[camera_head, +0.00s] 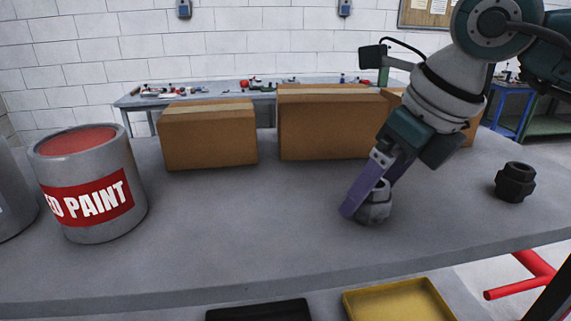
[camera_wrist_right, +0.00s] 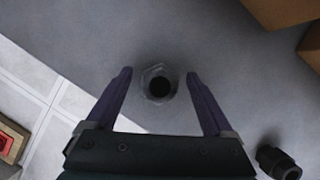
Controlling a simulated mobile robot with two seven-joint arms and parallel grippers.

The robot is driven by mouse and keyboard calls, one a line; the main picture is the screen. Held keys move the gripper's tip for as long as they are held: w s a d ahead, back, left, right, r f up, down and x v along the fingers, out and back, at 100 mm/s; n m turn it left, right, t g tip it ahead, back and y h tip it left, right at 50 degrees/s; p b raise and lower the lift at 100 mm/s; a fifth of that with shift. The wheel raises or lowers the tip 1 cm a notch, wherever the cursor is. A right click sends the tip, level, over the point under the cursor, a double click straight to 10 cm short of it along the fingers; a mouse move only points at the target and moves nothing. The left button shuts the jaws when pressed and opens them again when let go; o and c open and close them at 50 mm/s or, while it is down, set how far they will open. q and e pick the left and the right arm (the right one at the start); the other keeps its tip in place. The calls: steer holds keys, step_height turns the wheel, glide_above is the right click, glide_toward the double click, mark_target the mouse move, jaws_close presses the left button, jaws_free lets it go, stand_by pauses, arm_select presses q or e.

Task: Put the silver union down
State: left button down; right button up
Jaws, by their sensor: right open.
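The silver union (camera_head: 375,206) stands on the grey table (camera_head: 250,225), right of the middle in the head view. In the right wrist view the union (camera_wrist_right: 158,72) shows from above as a grey ring with a dark hole. My right gripper (camera_head: 362,205) is open, with its purple fingers down around the union. In the right wrist view the fingers of my right gripper (camera_wrist_right: 160,75) are spread, with a gap on each side of the union. Part of the union is hidden behind a finger in the head view. My left gripper is out of view.
A black fitting (camera_head: 515,182) stands to the right on the table; the wrist view shows it too (camera_wrist_right: 278,163). Cardboard boxes (camera_head: 208,137) (camera_head: 328,125) line the back. A red paint can (camera_head: 90,185) is at left. A yellow tray (camera_head: 398,300) lies below the front edge.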

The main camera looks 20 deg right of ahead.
steer(key=shift+r, duration=0.2)
steer(key=shift+s+r, duration=0.1)
steer(key=shift+r, duration=0.25)
steer(key=b+v, duration=0.1)
steer(key=v, duration=0.5)
steer(key=shift+s+r+b, duration=0.2)
steer(key=shift+r+b, duration=0.05)
steer(key=shift+b, duration=0.1)
steer(key=shift+d, duration=0.1)
